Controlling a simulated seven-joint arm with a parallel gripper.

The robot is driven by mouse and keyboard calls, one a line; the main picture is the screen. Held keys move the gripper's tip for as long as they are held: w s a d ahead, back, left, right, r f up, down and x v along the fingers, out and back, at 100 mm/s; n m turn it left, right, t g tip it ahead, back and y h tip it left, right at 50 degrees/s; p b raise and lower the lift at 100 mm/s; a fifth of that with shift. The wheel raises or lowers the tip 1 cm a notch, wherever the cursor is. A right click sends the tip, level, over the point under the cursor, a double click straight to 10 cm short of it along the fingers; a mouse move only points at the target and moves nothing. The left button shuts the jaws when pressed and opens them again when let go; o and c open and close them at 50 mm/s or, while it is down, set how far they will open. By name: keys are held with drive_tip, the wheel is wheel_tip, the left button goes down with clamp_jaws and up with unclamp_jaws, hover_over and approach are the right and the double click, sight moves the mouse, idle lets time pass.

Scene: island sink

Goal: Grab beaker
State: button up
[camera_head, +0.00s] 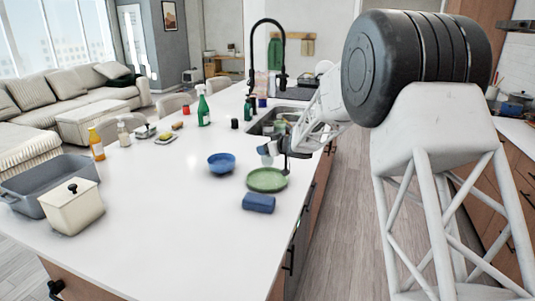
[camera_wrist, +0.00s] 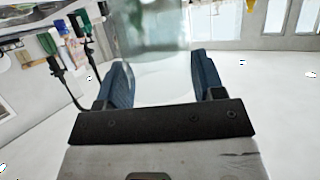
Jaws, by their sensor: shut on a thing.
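The beaker (camera_wrist: 155,35) is clear glass with a faint green tint and fills the upper middle of the wrist view. My gripper (camera_wrist: 160,80) has its two blue finger pads on either side of the beaker and is shut on it. In the head view my gripper (camera_head: 274,149) is small, just above and behind the green plate at the counter's right edge. The beaker is hard to make out there. The wrist view cuts off the beaker's far part.
The green plate (camera_head: 267,180), a blue bowl (camera_head: 221,164) and a blue sponge-like block (camera_head: 258,203) lie close by on the white counter (camera_head: 165,220). The sink (camera_head: 268,122) and black faucet (camera_head: 281,50) are behind. Bottles and a cream pot (camera_head: 72,210) stand left.

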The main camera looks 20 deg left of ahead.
drive_tip(key=shift+r, duration=1.3)
drive_tip(key=shift+r, duration=0.1)
